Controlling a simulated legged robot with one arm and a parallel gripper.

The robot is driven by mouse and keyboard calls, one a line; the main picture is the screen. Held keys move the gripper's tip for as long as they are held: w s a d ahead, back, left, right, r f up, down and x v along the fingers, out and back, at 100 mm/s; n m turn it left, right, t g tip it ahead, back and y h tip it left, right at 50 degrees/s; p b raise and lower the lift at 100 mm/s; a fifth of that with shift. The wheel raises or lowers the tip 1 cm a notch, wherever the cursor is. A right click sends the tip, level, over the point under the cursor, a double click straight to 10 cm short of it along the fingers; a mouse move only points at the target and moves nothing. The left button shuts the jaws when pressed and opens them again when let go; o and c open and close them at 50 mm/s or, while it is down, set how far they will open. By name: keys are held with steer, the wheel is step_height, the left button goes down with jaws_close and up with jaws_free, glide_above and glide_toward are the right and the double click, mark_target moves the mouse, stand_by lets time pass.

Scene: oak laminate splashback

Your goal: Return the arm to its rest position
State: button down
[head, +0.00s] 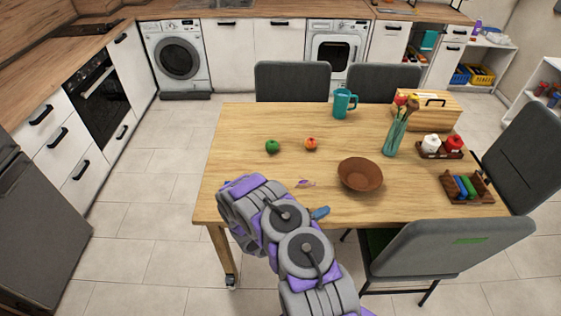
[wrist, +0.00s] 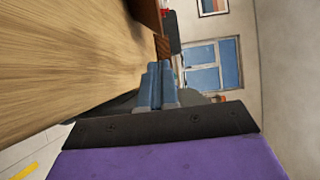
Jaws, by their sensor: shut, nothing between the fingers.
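My arm (head: 285,235), grey and purple, reaches from the bottom of the head view over the near left edge of the wooden table (head: 240,130). My gripper's blue tip (head: 320,212) shows beside the arm at the near edge of the table, left of the brown bowl. In the wrist view, my gripper's two blue fingers (wrist: 156,85) are together with nothing between them. The tabletop (wrist: 60,60) fills the left of that tilted view.
A small purple item (head: 305,183) lies near my arm. A grey chair (head: 445,245) stands at the near right.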

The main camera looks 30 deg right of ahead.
steer(key=shift+d+f, duration=0.1)
steer(key=shift+d, duration=0.3)
steer(key=shift+d+r, duration=0.1)
steer(key=shift+r, duration=0.2)
steer(key=s+a+r+m+g+y, duration=0.25)
steer(key=s+r+m+g, duration=0.25)
steer(key=r+m, duration=0.6)
steer(key=s+a+r+m+g+y, duration=0.25)
steer(key=s+r+m+g, duration=0.2)
steer(key=r+m, duration=0.65)
steer(key=s+a+r+m+t+y, duration=0.2)
steer(key=s+a+r+m+y, duration=0.1)
steer(key=a, duration=0.6)
steer(key=s+a+r+m+t+y, duration=0.3)
steer(key=s+a+r+m+y, duration=0.1)
steer(key=a, duration=0.5)
steer(key=s+a+r+m+t+y, duration=0.2)
steer(key=s+a+r+m+y, duration=0.2)
steer(key=s+a+m+y, duration=0.2)
steer(key=s+a+m, duration=0.1)
steer(key=s+a, duration=0.1)
steer(key=shift+s+a+r, duration=0.15)
steer(key=shift+a+r, duration=0.1)
steer(key=shift+a, duration=0.15)
